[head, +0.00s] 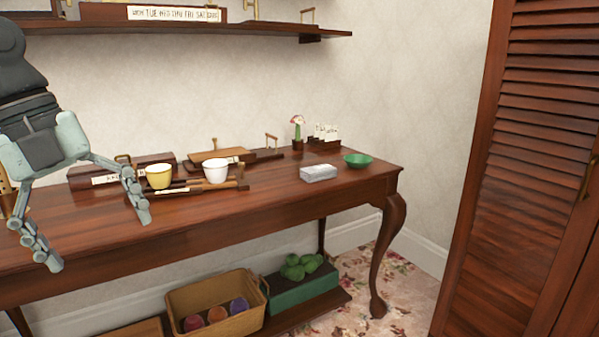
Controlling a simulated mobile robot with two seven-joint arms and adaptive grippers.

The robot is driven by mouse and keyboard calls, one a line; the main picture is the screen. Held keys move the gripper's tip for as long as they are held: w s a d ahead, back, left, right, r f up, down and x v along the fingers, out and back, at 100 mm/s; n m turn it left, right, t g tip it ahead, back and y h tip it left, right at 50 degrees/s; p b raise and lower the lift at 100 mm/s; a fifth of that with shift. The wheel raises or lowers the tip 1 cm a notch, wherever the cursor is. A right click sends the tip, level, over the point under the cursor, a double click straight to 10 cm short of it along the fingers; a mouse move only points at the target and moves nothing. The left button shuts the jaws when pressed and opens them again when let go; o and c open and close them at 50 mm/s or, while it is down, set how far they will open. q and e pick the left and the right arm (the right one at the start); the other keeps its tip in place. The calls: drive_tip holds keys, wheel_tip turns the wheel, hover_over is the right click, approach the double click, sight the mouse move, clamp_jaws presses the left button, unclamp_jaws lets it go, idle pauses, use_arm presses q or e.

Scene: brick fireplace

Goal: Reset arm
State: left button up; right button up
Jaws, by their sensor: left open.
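My left gripper (98,236) is at the left of the head view, pointing down over the left part of the wooden table. Its two fingers are spread wide, with nothing between them. My right gripper is not in the picture.
A shelf (250,31) hangs above. A basket (217,305) sits below. A louvered door (530,170) stands at the right.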

use_arm(q)
drive_tip(key=w+a+f+n+t+h, duration=0.2)
drive_tip(key=w+n+t+h, duration=0.15)
drive_tip(key=w+t, duration=0.2)
drive_tip(key=w+a+f+n+t+h, duration=0.1)
drive_tip(key=w+a+n+t+h, duration=0.15)
drive_tip(key=w+t+h, duration=0.35)
drive_tip(key=a+f+n+t+y, duration=0.4)
drive_tip(key=a+f+n+y, duration=0.85)
drive_tip(key=f, duration=0.55)
drive_tip(key=s+d+f+n+g+y, duration=0.15)
drive_tip(key=s+f+n+g, duration=0.35)
drive_tip(key=f, duration=0.6)
drive_tip(key=s+f+n+g+y, duration=0.2)
drive_tip(key=s+f, duration=0.4)
drive_tip(key=f, duration=0.4)
drive_tip(key=s+d+f+n+g+h, duration=0.1)
drive_tip(key=s+d+f+g+h, duration=0.1)
drive_tip(key=s+d+f+g, duration=0.4)
drive_tip(key=s+d+f, duration=0.5)
drive_tip(key=s+d, duration=0.1)
drive_tip(key=d, duration=0.1)
drive_tip(key=shift+s+d+f, duration=0.15)
drive_tip(key=shift+s+f, duration=0.05)
drive_tip(key=shift+s, duration=0.2)
